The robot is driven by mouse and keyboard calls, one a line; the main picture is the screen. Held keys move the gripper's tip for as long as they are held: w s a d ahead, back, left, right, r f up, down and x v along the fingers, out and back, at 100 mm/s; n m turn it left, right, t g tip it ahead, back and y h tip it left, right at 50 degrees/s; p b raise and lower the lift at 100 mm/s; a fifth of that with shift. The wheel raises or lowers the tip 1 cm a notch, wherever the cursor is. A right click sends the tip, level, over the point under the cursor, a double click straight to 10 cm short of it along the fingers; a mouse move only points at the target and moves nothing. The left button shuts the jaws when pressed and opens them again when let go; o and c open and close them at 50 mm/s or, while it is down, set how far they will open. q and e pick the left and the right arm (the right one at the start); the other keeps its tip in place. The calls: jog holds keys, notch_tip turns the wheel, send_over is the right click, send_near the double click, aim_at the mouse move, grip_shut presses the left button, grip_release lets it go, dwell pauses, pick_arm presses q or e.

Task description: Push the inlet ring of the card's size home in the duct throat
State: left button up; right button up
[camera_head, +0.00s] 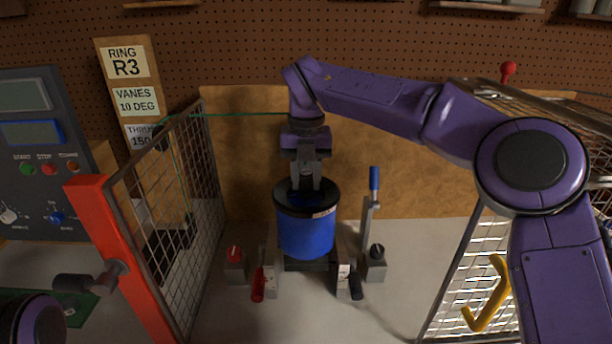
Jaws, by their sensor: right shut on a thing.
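The blue duct (306,238) stands upright in a fixture at the middle of the bench. A dark ring (288,208) with a small pale label sits at its top, seemingly the inlet ring; the label is too small to read. My right gripper (306,188) points straight down into the mouth of the duct and is shut, seemingly on the ring. The fingertips and the ring's seating depth are hard to see. The card (125,65) on the left board reads RING R3.
A mesh guard with a red post (108,255) stands left of the duct. Another mesh guard with a yellow handle (487,294) stands right. A blue-handled lever (374,185) rises close right of the duct. Red (234,254) and black (377,252) knobs flank the fixture.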

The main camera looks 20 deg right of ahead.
aim_at(306, 172)
jog(key=shift+f, duration=0.35)
jog(key=shift+r, duration=0.1)
jog(key=o, duration=1.1)
jog(key=shift+c, duration=0.2)
notch_tip(306, 172, up, 10)
jog(key=shift+r+p, duration=0.25)
jog(key=shift+p, duration=0.8)
